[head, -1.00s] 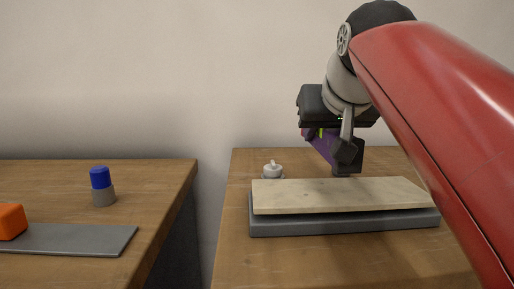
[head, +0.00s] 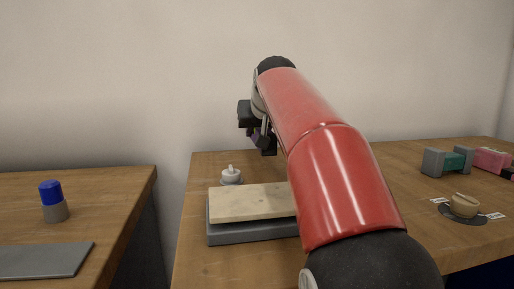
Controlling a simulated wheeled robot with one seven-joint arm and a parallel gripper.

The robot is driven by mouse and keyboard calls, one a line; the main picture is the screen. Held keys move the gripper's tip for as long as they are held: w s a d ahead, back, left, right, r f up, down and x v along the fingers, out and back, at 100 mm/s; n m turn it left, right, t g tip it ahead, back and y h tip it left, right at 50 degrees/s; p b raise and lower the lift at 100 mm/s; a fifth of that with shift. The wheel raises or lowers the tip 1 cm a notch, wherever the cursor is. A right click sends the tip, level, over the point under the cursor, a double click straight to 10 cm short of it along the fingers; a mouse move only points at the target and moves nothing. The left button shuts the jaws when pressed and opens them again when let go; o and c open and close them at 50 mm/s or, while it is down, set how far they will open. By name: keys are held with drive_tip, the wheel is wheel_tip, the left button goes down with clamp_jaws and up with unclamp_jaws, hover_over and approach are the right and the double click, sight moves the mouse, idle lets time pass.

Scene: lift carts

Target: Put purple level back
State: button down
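My gripper (head: 252,128) is above the back part of the right-hand workbench, behind the wooden board. The purple level (head: 254,138) is held under it; only a small purple patch and a dark end block show now. My red arm hides the rest of the level and most of the gripper's fingers. The level appears tilted and clear of the board.
A pale wooden board (head: 245,203) lies on a grey base (head: 232,235), with a small white knobbed item (head: 231,175) behind. A teal and grey piece (head: 455,161), a pink piece (head: 490,159) and a round wooden item (head: 464,205) stand right. A blue-capped cylinder (head: 53,201) stands left.

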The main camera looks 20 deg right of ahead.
sight(257, 158)
wheel_tip(257, 158, down, 3)
drive_tip(key=shift+f+b, duration=0.2)
drive_tip(key=shift+b, duration=0.35)
drive_tip(key=shift+w+f, duration=0.2)
drive_tip(key=shift+f, duration=0.2)
drive_tip(key=shift+f, duration=0.2)
drive_tip(key=c, duration=1.1)
unclamp_jaws()
drive_tip(key=shift+r, duration=0.1)
drive_tip(key=shift+s+r, duration=0.1)
drive_tip(key=shift+r, duration=0.15)
drive_tip(key=v, duration=1.1)
drive_tip(key=shift+s+r+p, duration=0.15)
drive_tip(key=shift+s+p, duration=0.2)
